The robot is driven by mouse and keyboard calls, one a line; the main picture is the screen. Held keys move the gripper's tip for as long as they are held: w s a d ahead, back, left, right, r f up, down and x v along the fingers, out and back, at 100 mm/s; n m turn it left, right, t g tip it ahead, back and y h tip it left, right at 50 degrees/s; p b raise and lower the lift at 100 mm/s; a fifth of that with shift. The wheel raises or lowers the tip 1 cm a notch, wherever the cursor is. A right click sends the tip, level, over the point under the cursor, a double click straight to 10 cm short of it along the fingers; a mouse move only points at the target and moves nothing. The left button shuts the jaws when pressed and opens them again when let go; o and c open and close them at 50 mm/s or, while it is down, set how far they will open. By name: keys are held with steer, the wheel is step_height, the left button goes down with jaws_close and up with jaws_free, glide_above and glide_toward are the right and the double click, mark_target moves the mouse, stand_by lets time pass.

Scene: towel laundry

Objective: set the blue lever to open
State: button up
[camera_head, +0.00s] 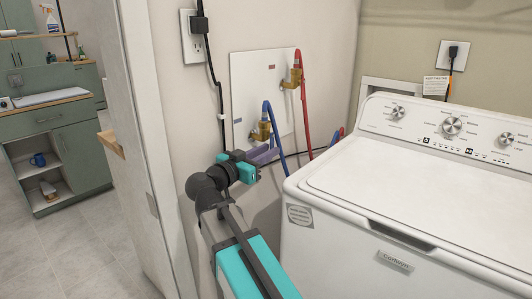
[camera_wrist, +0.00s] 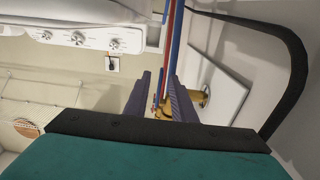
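Two brass valves sit on a white wall panel (camera_head: 262,88). The lower valve (camera_head: 261,131) has a blue hose (camera_head: 277,134), and the upper valve (camera_head: 292,78) has a red hose (camera_head: 305,104). I cannot clearly tell the blue lever apart from the blue hose. My gripper (camera_head: 266,154), with purple fingers, is just below the lower valve. In the wrist view my gripper (camera_wrist: 159,88) is open, its fingers apart on either side of the hoses and some brass. Whether a finger touches anything is unclear.
A white washing machine (camera_head: 420,190) stands close on the right. A wall outlet (camera_head: 192,36) with a black cable (camera_head: 214,75) is on the left. A white door frame (camera_head: 146,130) bounds the left side. Green cabinets (camera_head: 60,140) are beyond it.

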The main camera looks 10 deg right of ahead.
steer(key=shift+a, duration=0.1)
steer(key=v, duration=1.3)
steer(key=shift+s+a, duration=0.2)
steer(key=shift+s, duration=0.1)
